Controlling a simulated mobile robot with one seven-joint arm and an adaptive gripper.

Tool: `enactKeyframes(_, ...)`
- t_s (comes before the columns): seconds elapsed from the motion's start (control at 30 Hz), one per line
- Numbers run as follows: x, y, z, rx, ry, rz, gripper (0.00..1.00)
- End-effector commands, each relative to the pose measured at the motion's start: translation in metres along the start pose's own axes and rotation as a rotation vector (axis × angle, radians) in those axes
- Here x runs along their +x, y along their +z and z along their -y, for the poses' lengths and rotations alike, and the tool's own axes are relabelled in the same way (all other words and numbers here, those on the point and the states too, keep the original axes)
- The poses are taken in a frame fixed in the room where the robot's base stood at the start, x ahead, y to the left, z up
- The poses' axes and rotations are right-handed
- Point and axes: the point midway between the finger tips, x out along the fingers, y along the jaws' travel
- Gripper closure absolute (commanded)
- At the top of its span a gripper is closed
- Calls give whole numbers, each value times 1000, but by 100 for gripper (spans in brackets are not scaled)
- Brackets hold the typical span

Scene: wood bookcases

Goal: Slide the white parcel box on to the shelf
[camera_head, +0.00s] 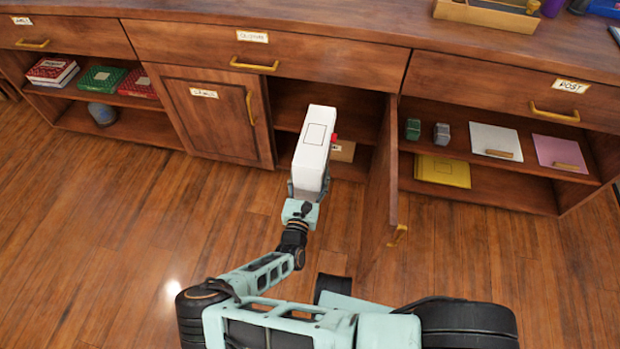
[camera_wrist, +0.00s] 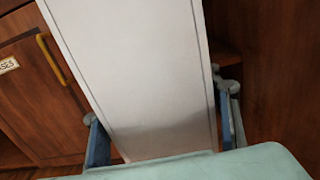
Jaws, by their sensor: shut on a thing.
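The white parcel box (camera_head: 313,150) is long and narrow, with a thin dark outline on its top. It points away from me at the open middle compartment of the wood cabinet. My gripper (camera_head: 308,190) is shut on its near end, one finger on each side. In the wrist view the box (camera_wrist: 140,75) fills the middle between the fingers. The shelf (camera_head: 288,118) shows to the left of the box inside the compartment. The box hides part of the opening, and I cannot tell how far its far end reaches inside.
An open door (camera_head: 382,190) stands out close on the right of the box. A closed door (camera_head: 215,115) is on the left. A brown box (camera_head: 343,151) sits inside the compartment, with a small red thing (camera_head: 334,137) beside the parcel. Open shelves with goods flank both sides. The floor (camera_head: 120,220) is clear.

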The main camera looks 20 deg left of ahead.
Motion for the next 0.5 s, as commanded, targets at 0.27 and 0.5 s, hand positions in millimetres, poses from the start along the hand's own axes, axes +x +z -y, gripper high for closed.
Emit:
enactKeyframes(0.27, 23, -4, 0, 1, 0, 5, 78)
enactKeyframes(0.5, 41, -8, 0, 1, 0, 5, 78)
